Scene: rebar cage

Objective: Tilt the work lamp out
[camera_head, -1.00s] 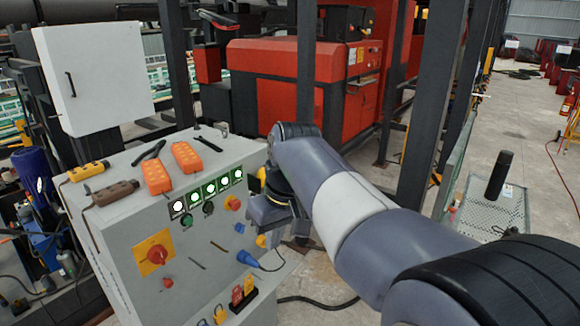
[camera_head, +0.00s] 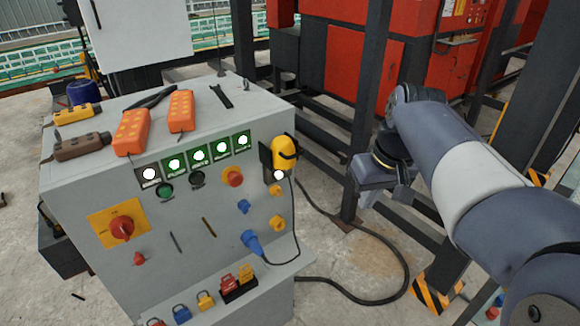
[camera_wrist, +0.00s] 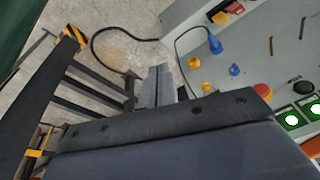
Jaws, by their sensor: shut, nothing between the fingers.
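The work lamp (camera_head: 284,152) is a yellow unit with a dark strap and a lit white lens, on a dark bracket at the upper right edge of the grey control cabinet's front. Its cable runs down to a blue plug. My gripper (camera_head: 362,200) is to the right of the cabinet, apart from the lamp. In the wrist view my gripper's fingers (camera_wrist: 158,84) are together with nothing between them. The lamp is not clearly seen in the wrist view, where the gripper body covers the lower part.
The cabinet (camera_head: 75,205) carries lit green indicators, a red rotary switch (camera_head: 123,228), a blue plug (camera_head: 251,241) and padlocks. Orange and brown pendants lie on top. A dark post (camera_head: 368,110) and black frame stand behind my arm. A black cable loops on the floor.

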